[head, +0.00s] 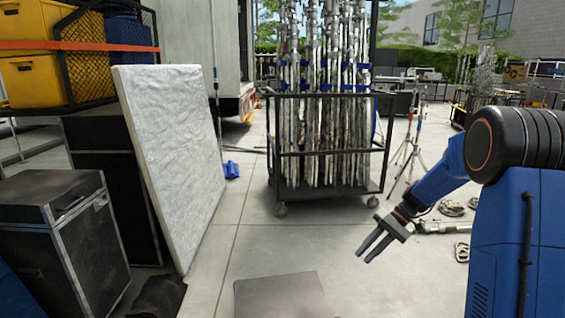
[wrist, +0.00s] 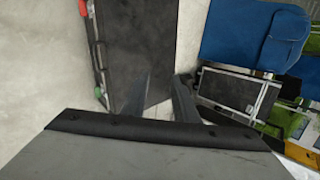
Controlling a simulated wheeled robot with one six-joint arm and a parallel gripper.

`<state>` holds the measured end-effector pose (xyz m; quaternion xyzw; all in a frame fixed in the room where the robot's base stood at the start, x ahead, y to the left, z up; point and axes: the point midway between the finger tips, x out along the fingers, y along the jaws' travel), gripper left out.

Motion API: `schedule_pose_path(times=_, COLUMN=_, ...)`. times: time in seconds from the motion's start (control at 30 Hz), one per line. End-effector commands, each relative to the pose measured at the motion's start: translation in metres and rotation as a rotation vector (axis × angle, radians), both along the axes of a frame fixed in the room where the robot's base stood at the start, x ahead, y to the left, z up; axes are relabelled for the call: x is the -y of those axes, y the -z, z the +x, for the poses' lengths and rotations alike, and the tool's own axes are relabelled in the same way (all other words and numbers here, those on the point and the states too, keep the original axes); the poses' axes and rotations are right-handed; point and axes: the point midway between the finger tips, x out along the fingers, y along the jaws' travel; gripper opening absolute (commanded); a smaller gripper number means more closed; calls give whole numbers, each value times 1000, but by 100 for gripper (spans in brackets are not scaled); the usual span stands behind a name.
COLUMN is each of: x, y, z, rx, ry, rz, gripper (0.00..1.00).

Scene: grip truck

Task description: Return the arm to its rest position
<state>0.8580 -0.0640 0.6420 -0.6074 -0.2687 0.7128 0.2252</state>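My blue arm (head: 437,186) reaches out from the right side of the head view, bent downward toward the lower left. My gripper (head: 365,255) hangs in the air over the paved ground with its two dark fingers apart. In the wrist view my gripper (wrist: 163,76) shows a gap between the fingers and nothing held in it. A dark flat panel or case top (wrist: 135,45) lies below and beyond the fingers in that view.
A wheeled cart (head: 331,125) packed with metal stands is behind my gripper. A white padded board (head: 172,150) leans on dark cases (head: 70,235) at left. A grey flat surface (head: 280,297) is at bottom centre. Open pavement (head: 300,245) lies between.

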Motion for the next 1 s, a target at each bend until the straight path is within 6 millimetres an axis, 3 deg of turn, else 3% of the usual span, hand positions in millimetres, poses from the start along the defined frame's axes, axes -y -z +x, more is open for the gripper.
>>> schedule_pose_path(times=0.1, x=-7, y=-25, z=-26, rx=20, ry=-3, rz=-60, gripper=27)
schedule_pose_path(times=0.4, x=-17, y=-70, z=-91, rx=75, ry=3, rz=-208, gripper=27)
schedule_pose_path(times=0.7, x=-21, y=-103, z=-159, rx=151, ry=25, rz=-344, gripper=27)
schedule_pose_path(times=1.0, x=-19, y=-122, z=-225, rx=246, ry=64, rz=-468, gripper=27)
